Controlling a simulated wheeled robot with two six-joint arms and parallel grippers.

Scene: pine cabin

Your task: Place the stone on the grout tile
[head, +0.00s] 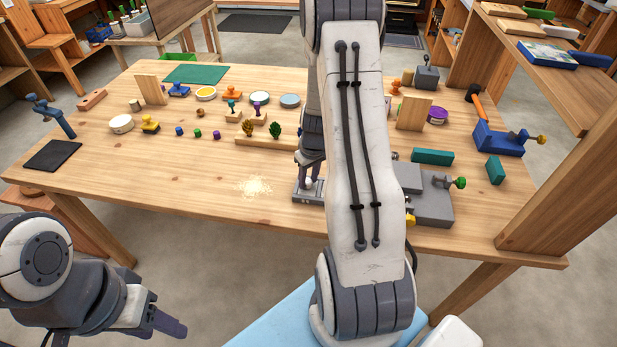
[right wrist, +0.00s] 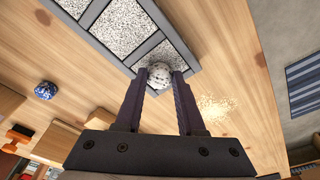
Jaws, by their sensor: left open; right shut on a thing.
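The stone (right wrist: 159,75) is a round, white, dark-speckled piece between the fingertips of my right gripper (right wrist: 160,77) in the right wrist view. My right gripper is shut on it, right over the near end of the grey-framed tile (right wrist: 148,46) with speckled grout panels. I cannot tell whether the stone touches the tile. In the head view the tile (head: 303,196) shows at the table's front edge, and my right arm hides part of it. My left gripper (head: 166,322) is open and empty, low at the left, in front of the table and away from it.
The wooden table (head: 190,215) holds a pale crumb pile (head: 255,187) left of the tile. A grey block device (head: 432,205) stands to the right. A wooden board (head: 265,140) with small plants and several stamps and tins lie farther back.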

